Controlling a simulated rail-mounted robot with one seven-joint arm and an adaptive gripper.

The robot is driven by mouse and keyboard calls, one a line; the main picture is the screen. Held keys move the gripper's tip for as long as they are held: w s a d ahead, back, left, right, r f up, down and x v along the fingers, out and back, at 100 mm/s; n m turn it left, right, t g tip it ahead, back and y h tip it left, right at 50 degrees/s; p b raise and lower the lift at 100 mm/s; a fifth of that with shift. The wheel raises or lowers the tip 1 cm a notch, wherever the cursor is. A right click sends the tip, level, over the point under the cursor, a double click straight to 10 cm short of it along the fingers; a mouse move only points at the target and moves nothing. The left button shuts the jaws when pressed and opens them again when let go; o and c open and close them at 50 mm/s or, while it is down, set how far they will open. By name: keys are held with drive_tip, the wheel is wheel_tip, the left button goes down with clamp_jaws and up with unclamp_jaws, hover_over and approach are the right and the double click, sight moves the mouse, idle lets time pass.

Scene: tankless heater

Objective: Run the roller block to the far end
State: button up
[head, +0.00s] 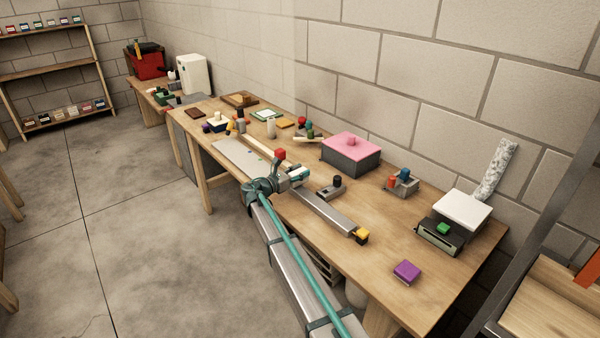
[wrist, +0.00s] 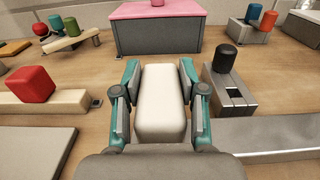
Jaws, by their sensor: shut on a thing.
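My gripper (wrist: 160,100) is shut on a pale, smooth, upright block (wrist: 160,108), which I take to be the roller block. One teal finger presses on each side of it. My gripper (head: 298,175) is at the left end of the long grey rail (head: 325,212) in the head view, and it mostly hides the block there. The grey rail also shows at right in the wrist view (wrist: 285,138). A yellow and black end piece (head: 361,236) sits at the rail's right end. The block's underside is hidden.
A red cube (wrist: 31,85) sits on a pale beam (wrist: 70,102) left of my gripper. A metal block with a black knob (wrist: 230,85) stands close on the right. A pink-topped grey box (head: 350,153) is behind. A purple block (head: 407,271) lies near the front edge.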

clamp_jaws()
drive_tip(key=shift+s, duration=0.1)
drive_tip(key=s+d+b, duration=0.1)
drive_tip(key=s+d, duration=1.6)
drive_tip(key=shift+s+d, duration=0.1)
drive_tip(key=o, duration=1)
unclamp_jaws()
drive_tip(key=shift+o, duration=0.2)
drive_tip(key=v, duration=1.2)
